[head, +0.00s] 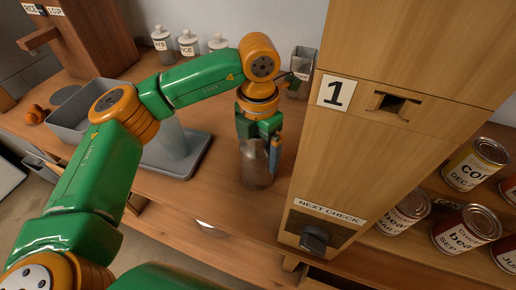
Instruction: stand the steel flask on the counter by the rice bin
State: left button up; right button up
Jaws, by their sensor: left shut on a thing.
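My left gripper (259,140) points down in the middle of the counter (222,215) and is shut on the steel flask (257,172), a grey-brown shiny cylinder. The flask is upright and its top is hidden by the fingers. Its base is at or just above the wooden counter; I cannot tell whether it touches. A wooden dispenser (92,38) at the top left carries small labels, one of which seems to read RICE (30,9). My right gripper is not in view.
A grey tub (70,130) stands farther left. White labelled bottles (188,43) and a grey container (300,75) stand behind. A tall wooden cabinet (395,60) blocks the right, beside shelved cans (466,230).

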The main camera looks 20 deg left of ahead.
pick_arm(q)
jog(key=o, duration=1.6)
jog(key=shift+f, duration=0.15)
jog(key=shift+c, duration=0.2)
notch_tip(320, 180, up, 6)
jog(key=shift+f+b, duration=0.1)
jog(key=shift+b, duration=0.3)
notch_tip(320, 180, up, 7)
jog(key=shift+f+p, duration=0.15)
jog(key=shift+p, duration=0.6)
jog(key=shift+f, duration=0.1)
